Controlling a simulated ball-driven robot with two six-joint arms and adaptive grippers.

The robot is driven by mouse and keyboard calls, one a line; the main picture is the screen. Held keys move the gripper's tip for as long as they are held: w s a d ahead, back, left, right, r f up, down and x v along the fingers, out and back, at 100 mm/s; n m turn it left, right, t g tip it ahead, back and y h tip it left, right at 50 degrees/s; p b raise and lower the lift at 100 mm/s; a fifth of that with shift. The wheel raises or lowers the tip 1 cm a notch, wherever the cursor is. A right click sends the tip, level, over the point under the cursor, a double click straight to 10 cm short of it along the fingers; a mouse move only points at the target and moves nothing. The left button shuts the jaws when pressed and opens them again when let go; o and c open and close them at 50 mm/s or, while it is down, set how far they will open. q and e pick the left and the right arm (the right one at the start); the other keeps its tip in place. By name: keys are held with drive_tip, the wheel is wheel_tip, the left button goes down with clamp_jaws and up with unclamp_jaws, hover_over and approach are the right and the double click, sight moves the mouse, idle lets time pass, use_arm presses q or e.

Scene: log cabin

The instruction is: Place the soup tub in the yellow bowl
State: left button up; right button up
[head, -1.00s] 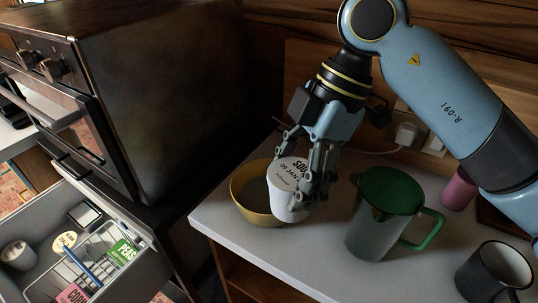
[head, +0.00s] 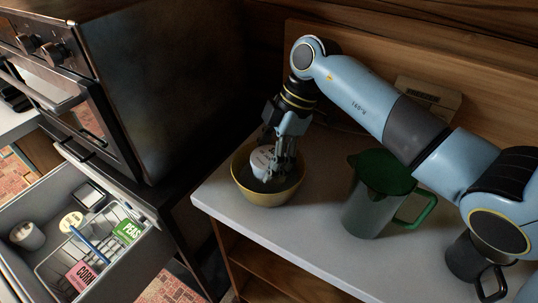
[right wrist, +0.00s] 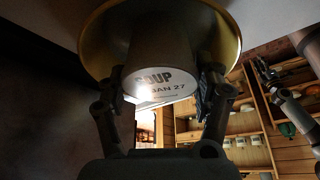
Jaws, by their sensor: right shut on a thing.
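The soup tub (head: 262,158), white with dark lettering, is inside the yellow bowl (head: 268,199) on the white counter. It is a little tilted, its upper part showing above the rim; whether its base touches the bowl is hidden. My right gripper (head: 281,162) reaches down over the bowl and is shut on the tub. In the right wrist view the tub's lid (right wrist: 160,84) sits between the two fingers (right wrist: 163,98), with the yellow bowl (right wrist: 95,45) around it. My left gripper (right wrist: 266,72) appears small at the right of that view; its jaws are unclear.
A green-lidded jug (head: 375,205) stands right of the bowl, with a dark mug (head: 468,258) beyond it under my right arm. The oven (head: 150,90) rises at left. An open drawer (head: 150,262) holds a wire basket, packets and a tub.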

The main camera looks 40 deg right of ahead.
drive_tip(key=shift+f, duration=0.15)
drive_tip(key=o, duration=1.1)
drive_tip(key=shift+r, duration=0.25)
drive_tip(key=b+v, duration=0.1)
drive_tip(key=v, duration=1.1)
drive_tip(key=shift+b, duration=0.3)
drive_tip(key=shift+f, duration=0.15)
